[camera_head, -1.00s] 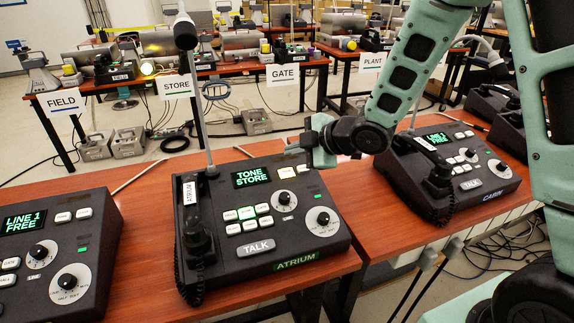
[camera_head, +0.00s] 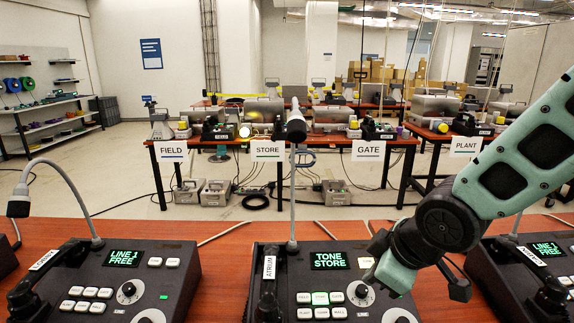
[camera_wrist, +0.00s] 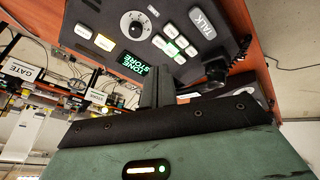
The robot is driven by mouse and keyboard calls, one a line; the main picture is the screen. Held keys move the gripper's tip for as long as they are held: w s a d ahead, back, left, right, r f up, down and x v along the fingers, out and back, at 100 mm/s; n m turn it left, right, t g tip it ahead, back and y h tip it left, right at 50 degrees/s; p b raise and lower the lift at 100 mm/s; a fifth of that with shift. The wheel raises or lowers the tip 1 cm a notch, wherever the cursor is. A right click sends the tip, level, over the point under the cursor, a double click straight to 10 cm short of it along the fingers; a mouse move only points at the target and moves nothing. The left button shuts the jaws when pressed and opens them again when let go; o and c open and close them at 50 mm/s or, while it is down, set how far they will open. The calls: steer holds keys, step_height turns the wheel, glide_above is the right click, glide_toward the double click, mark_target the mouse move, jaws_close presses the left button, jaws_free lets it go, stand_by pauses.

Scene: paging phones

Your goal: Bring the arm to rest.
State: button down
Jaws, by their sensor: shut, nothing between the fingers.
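My arm comes in from the right in the head view, and my gripper (camera_head: 378,246) is above the right part of the middle desk phone (camera_head: 285,290). That phone's screen reads "TONE STORE" and one of its buttons (camera_head: 320,298) glows green. In the wrist view my gripper's dark fingers (camera_wrist: 157,75) are together with nothing between them. The phone's face (camera_wrist: 180,30) shows beyond them, its screen (camera_wrist: 124,68) upside down. I cannot tell the exact gap between fingers and phone. My arm hides part of the phone's right side in the head view.
A left phone (camera_head: 110,275) and a right phone (camera_head: 530,275) both read "LINE 1 FREE". A gooseneck microphone (camera_head: 296,130) rises from the middle phone. Behind, tables carry FIELD (camera_head: 171,151), STORE, GATE and PLANT signs. Open floor lies between the desk and them.

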steer(key=s+r+m+g+h, duration=0.1)
steer(key=s+m+g, duration=0.1)
steer(key=s, duration=0.7)
steer(key=s+a+r+m+g+h+p, duration=0.1)
steer(key=s+r+m+g, duration=0.1)
steer(key=s, duration=0.8)
steer(key=shift+a+g, duration=0.25)
steer(key=shift+g, duration=0.45)
